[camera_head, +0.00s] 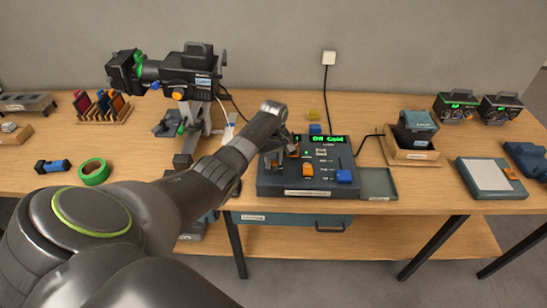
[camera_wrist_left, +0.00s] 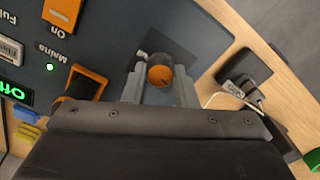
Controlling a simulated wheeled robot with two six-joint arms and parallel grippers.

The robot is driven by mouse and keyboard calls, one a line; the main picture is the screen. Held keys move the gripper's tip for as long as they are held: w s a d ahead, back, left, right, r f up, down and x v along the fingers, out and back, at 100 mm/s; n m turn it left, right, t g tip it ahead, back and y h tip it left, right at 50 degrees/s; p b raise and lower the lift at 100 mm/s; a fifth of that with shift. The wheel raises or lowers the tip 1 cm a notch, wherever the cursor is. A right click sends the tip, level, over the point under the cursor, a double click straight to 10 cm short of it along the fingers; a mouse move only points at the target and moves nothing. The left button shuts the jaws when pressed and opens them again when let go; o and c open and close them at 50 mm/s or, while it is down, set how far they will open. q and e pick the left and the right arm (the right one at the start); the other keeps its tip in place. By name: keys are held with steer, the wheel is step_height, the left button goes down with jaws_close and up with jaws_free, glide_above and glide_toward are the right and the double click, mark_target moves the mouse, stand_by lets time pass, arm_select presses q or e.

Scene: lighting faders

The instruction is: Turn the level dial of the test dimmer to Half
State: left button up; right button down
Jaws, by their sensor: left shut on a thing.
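The console that I take as the test dimmer (camera_head: 290,192) is a dark blue-grey box with a green lit display (camera_head: 322,139) on the table's front middle. In the left wrist view the level dial (camera_wrist_left: 160,75) is a small round knob with an orange top and dark sides. My left gripper (camera_head: 275,158) is over the console's left part. Its fingers are shut on the dial from both sides, as the left wrist view shows. The dial's scale and pointer cannot be read. The arm hides part of the console's left side. My right gripper is not in view.
Orange (camera_head: 308,170) and blue (camera_head: 344,176) caps are farther right on the console. A projector-like lamp (camera_head: 190,75) stands behind left; green tape (camera_head: 94,171) lies left.

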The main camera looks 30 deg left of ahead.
arm_select(q)
steer(key=m+p, duration=0.1)
steer(key=m, duration=0.2)
steer(key=shift+r+m, duration=0.15)
steer(key=shift+m, duration=0.25)
steer(key=m+p, duration=0.1)
steer(key=m, duration=0.2)
steer(key=shift+w+m, duration=0.1)
steer(key=shift+m, duration=0.2)
steer(key=m, duration=0.3)
steer(key=shift+p, duration=0.4)
steer(key=shift+m, duration=2.2)
steer(key=o, duration=1)
